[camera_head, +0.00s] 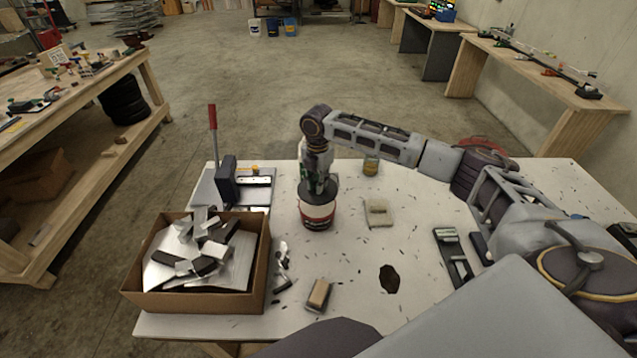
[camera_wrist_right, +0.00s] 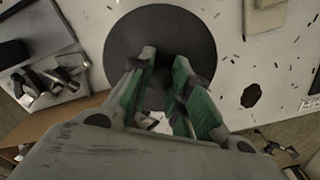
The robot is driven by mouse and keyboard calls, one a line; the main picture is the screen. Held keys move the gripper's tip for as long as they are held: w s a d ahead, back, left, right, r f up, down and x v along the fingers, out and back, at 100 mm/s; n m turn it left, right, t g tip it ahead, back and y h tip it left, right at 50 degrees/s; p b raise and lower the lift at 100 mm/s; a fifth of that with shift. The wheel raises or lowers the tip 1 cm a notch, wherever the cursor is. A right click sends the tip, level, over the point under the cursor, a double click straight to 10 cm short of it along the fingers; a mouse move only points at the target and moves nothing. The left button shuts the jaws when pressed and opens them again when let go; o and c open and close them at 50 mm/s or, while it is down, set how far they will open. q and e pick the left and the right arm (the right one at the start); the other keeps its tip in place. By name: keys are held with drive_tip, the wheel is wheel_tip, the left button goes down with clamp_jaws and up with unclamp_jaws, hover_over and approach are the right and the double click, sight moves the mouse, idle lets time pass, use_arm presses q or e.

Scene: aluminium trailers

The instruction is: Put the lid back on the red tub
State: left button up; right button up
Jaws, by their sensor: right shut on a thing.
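The red tub (camera_head: 317,214), with a pale band around it, stands upright near the middle of the white table. The dark grey round lid (camera_head: 306,190) is at the tub's top, under my right gripper (camera_head: 317,188), which points down from above. In the right wrist view the lid (camera_wrist_right: 200,36) fills the space beyond the green-padded fingers of my right gripper (camera_wrist_right: 164,62). The fingers are shut on the lid near its middle; the grasped part is mostly hidden. The lid covers the tub's opening, and I cannot tell whether it rests fully on the rim. My left gripper is out of view.
A cardboard box (camera_head: 190,303) of metal offcuts stands at the table's front left, with a red-handled lever tool (camera_head: 212,130) behind it. A jar (camera_head: 371,165), a pale block (camera_head: 378,212), a brush-like block (camera_head: 319,294) and a dark stain (camera_head: 389,279) are around the tub.

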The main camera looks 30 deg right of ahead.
sight(317, 196)
drive_tip(key=shift+w+n, duration=0.1)
drive_tip(key=shift+n, duration=1.8)
drive_tip(key=shift+f, duration=0.1)
drive_tip(key=shift+f+b, duration=0.5)
drive_tip(key=shift+f, duration=0.6)
wheel_tip(317, 196, down, 2)
drive_tip(key=shift+b, duration=1.25)
drive_tip(key=shift+f, duration=0.95)
drive_tip(key=shift+a+p, duration=0.1)
drive_tip(key=shift+p, duration=1)
drive_tip(key=shift+f+p, duration=0.2)
drive_tip(key=shift+p, duration=0.45)
idle(0.8)
